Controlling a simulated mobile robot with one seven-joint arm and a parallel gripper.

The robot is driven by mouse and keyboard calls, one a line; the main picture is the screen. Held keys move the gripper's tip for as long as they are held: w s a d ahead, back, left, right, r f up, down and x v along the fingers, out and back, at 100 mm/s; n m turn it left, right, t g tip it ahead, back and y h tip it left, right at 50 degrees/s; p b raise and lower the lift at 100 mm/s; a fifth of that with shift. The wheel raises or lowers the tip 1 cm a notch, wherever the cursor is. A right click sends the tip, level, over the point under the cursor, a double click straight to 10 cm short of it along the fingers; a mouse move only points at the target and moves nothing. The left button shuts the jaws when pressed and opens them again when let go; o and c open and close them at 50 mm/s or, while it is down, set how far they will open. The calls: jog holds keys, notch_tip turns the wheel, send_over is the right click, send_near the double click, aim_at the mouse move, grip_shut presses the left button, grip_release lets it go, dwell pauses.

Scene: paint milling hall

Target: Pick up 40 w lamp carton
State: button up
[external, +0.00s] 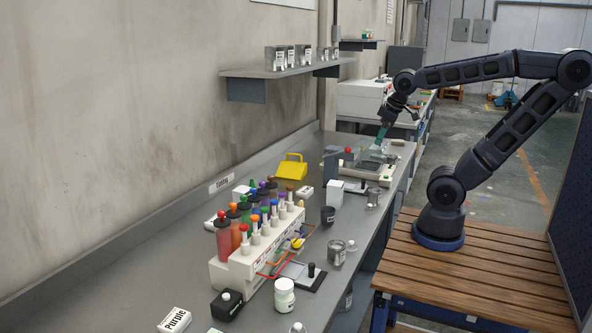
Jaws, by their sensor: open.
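My gripper (381,137) is at the far end of the bench, with its greenish fingers pointing down above a pale device with a clear cover (374,155). Its jaws are open and I see nothing held in them. No carton can be read as the 40 W lamp carton from here. A small plain white box (336,196) stands upright on the bench, nearer the camera than my gripper and apart from it. Its print is too small to tell.
A rack (238,271) of coloured bottles fills the near bench. A yellow scoop-like piece (291,168), a dark cup (327,215), a metal can (337,252) and a white jar (284,296) stand around it. A wall shelf (285,70) holds several tins.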

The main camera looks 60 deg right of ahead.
jog(key=w+d+f+n+g+h, duration=0.2)
jog(key=w+f+n+g+h, duration=0.1)
jog(key=w+f+n, duration=0.7)
jog(key=n, duration=0.8)
send_over(335, 184)
jog(key=a, duration=0.3)
notch_tip(335, 184, down, 9)
jog(key=shift+g+h, duration=0.3)
jog(key=shift+h, duration=0.2)
jog(key=x, duration=0.6)
jog(key=shift+w+d, duration=0.1)
jog(key=shift+d, duration=0.05)
jog(key=x, duration=0.3)
jog(key=shift+s+d+f, duration=0.1)
jog(key=shift+s+f, duration=0.2)
jog(key=shift+s, duration=0.05)
jog(key=shift+x, duration=0.9)
jog(key=shift+c, duration=0.2)
jog(key=c, duration=1.1)
